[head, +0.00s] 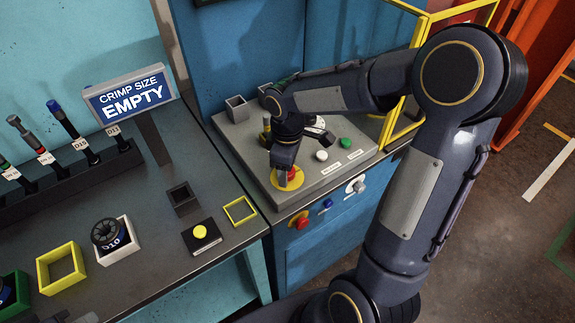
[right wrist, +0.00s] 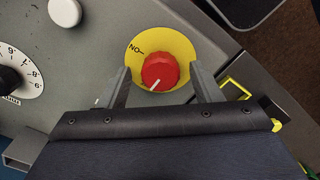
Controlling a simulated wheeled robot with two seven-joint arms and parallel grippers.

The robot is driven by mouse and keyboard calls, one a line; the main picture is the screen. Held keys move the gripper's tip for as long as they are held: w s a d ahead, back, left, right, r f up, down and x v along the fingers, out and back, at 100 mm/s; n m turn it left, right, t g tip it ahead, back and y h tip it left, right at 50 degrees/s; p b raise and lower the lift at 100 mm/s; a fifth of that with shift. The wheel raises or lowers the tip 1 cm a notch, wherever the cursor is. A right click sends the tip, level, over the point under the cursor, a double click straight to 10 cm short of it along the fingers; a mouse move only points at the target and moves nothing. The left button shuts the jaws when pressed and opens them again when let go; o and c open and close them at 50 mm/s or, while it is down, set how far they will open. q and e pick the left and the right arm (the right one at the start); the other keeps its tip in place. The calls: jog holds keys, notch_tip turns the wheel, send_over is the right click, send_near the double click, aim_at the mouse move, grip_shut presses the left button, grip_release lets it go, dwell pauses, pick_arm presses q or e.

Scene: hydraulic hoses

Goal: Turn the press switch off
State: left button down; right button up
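The press switch is a red rotary knob (right wrist: 160,72) on a yellow disc (right wrist: 181,47). In the right wrist view its white pointer line aims down-left, away from the "ON" label at the disc's upper left. In the head view the red knob (head: 292,174) sits at the near left of the grey press panel, partly hidden by my gripper. My right gripper (right wrist: 160,70) is open, its two fingers on either side of the knob with visible gaps. A grey piece at the head view's bottom left edge may be my left gripper; its state cannot be told.
The grey panel (head: 240,142) also has a white button (head: 321,156) and a green button (head: 345,143). A yellow guard frame (head: 395,120) stands to its right. The left bench holds an "EMPTY" sign (head: 130,97), a black box with a yellow button (head: 200,233) and several trays.

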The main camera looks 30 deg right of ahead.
notch_tip(320, 180, up, 8)
jog(key=shift+f, duration=0.1)
dwell(0.6)
dwell(0.3)
jog(key=s+a+m+t+y, duration=0.2)
jog(key=s+m, duration=0.3)
jog(key=s, duration=0.3)
jog(key=s+a+m+t+y, duration=0.1)
jog(key=s+a+m+t, duration=0.1)
jog(key=s+m, duration=0.3)
jog(key=shift+s+r+t+y, duration=0.35)
jog(key=shift+s+t, duration=0.45)
jog(key=shift+s, duration=1.25)
jog(key=shift+a+f, duration=0.1)
